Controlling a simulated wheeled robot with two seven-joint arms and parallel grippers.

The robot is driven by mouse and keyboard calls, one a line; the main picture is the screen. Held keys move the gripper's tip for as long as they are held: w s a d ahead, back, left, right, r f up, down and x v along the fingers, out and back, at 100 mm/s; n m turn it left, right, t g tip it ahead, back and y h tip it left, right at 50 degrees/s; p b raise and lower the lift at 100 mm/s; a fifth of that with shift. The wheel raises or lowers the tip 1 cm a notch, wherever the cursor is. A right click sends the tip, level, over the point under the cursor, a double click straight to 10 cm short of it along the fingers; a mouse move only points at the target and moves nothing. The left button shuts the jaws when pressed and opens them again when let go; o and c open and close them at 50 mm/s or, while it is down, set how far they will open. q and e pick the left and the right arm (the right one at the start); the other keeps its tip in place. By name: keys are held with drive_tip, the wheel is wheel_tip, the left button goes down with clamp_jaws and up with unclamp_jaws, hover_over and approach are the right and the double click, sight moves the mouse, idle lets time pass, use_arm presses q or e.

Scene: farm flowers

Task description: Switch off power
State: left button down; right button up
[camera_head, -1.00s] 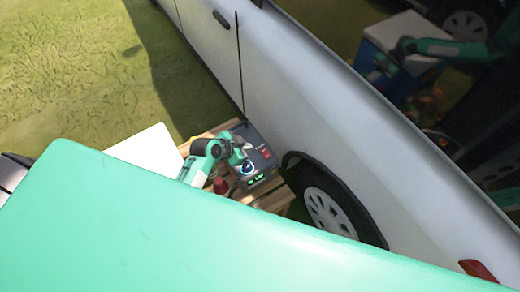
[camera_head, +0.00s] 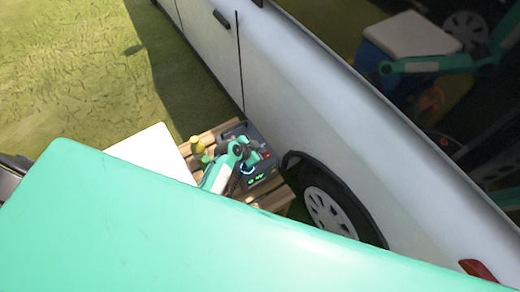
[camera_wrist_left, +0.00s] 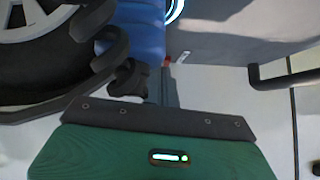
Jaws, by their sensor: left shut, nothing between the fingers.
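A dark grey power box (camera_head: 268,172) stands on a wooden pallet beside the white car in the head view. It has green lit displays (camera_head: 257,178), a glowing blue ring (camera_head: 247,169) and a partly covered red part near its top. My left gripper (camera_head: 252,157) is over the box's face, coming from the left. The box's grey face (camera_wrist_left: 240,22) fills the top right of the left wrist view, with the ring cut off at the top edge. My left gripper's narrow closed fingers (camera_wrist_left: 166,82) point at a small red and white part (camera_wrist_left: 182,58). Contact cannot be told. My right gripper is not in view.
The wooden pallet (camera_head: 272,201) lies close to the car's rear wheel (camera_head: 328,213). The car's side (camera_head: 300,90) rises just behind the box. A blue object (camera_wrist_left: 140,28) and black coil (camera_wrist_left: 104,42) are beside the fingers.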

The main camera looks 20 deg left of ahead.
use_arm(q)
drive_tip(key=shift+f, duration=0.1)
drive_tip(key=shift+w+a+f+b, duration=0.1)
drive_tip(key=shift+f+b, duration=0.1)
drive_tip(key=shift+b, duration=0.15)
drive_tip(key=shift+s+d+r+p, duration=0.2)
drive_tip(key=shift+s+d+p, duration=0.2)
drive_tip(key=shift+s+d, duration=0.15)
drive_tip(key=shift+d, duration=0.15)
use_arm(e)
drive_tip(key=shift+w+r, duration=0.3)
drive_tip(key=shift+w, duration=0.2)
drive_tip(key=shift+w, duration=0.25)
